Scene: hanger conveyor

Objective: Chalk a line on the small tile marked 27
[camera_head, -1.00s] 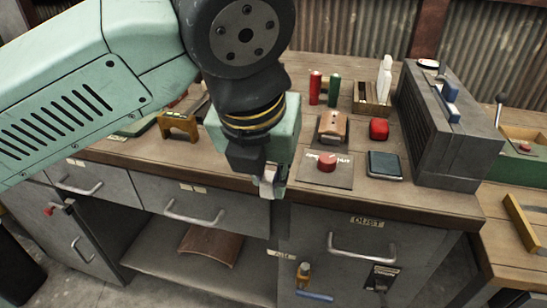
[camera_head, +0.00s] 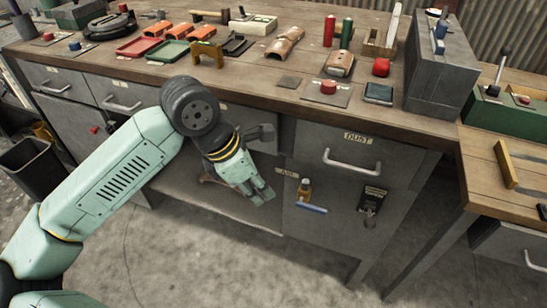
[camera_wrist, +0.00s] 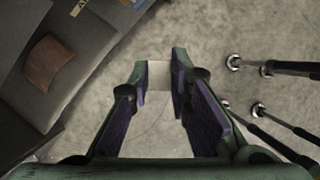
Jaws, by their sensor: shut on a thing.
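My gripper (camera_head: 265,196) hangs in front of the bench, below the top's front edge. In the wrist view its fingers (camera_wrist: 159,78) are shut on a pale block (camera_wrist: 159,72) at their tips, with floor beneath. The block is hard to make out in the head view. No number 27 is legible. A small flat grey square (camera_head: 289,82) lies near the bench's front edge. A curved tan tile (camera_head: 285,42) lies behind it, and a smaller curved brown piece (camera_head: 340,64) sits on a dark base to the right.
The bench top (camera_head: 235,77) also holds a red button on a plate (camera_head: 327,91), a dark pad (camera_head: 379,93), a grey machine (camera_head: 438,70), and orange and green trays (camera_head: 170,50) at the left. Drawer handles (camera_head: 350,165) stick out in front.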

